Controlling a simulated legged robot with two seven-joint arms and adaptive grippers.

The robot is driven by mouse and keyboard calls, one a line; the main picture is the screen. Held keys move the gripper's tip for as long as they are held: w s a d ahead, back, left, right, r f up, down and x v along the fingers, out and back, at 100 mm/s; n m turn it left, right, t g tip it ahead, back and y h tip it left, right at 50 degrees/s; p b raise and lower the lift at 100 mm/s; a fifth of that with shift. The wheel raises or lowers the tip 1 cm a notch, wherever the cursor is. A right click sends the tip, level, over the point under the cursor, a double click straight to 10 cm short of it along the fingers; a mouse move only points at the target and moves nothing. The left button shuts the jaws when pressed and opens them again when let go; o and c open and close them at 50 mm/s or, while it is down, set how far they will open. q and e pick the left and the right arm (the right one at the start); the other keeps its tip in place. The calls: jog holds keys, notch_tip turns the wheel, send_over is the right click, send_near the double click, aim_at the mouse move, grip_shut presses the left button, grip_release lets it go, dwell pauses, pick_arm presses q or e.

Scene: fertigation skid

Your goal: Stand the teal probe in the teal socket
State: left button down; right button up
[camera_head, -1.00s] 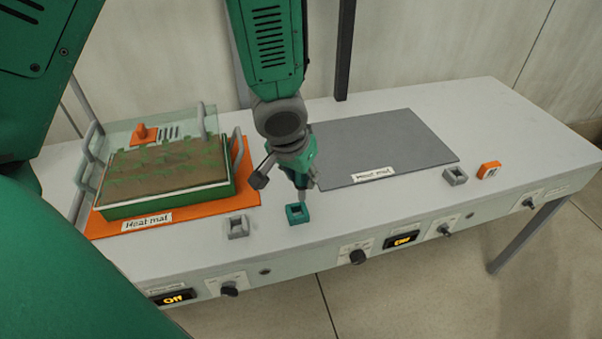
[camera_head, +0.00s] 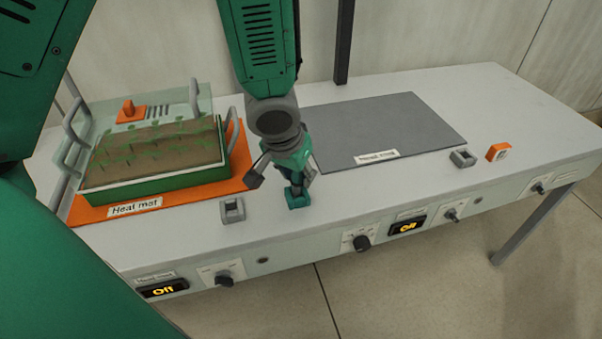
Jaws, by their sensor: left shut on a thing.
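My left gripper (camera_head: 282,180) reaches down from the top centre of the head view and is shut on the teal probe (camera_head: 296,184). The probe is mostly hidden by the fingers and points down. The teal socket (camera_head: 298,201) sits on the bench near its front edge, directly below the probe. The probe's lower end meets or overlaps the socket in the picture; I cannot tell how far it is inside. My right gripper is not in view.
Left of the socket stand a grey socket (camera_head: 232,210) and a green seedling tray (camera_head: 155,195) on an orange heat mat (camera_head: 90,212). A bare grey mat (camera_head: 385,130) lies to the right, with another grey socket (camera_head: 462,158) and an orange block (camera_head: 497,152). Knobs line the front panel.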

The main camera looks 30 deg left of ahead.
pick_arm(q)
jog(key=shift+a+f, duration=0.1)
jog(key=shift+a, duration=0.25)
jog(key=shift+d+f+b, duration=0.4)
jog(key=shift+f, duration=0.1)
jog(key=shift+a+f, duration=0.2)
jog(key=shift+f, duration=0.05)
jog(key=c, duration=1.1)
grip_release()
jog(key=shift+d+r, duration=0.1)
jog(key=shift+r, duration=0.05)
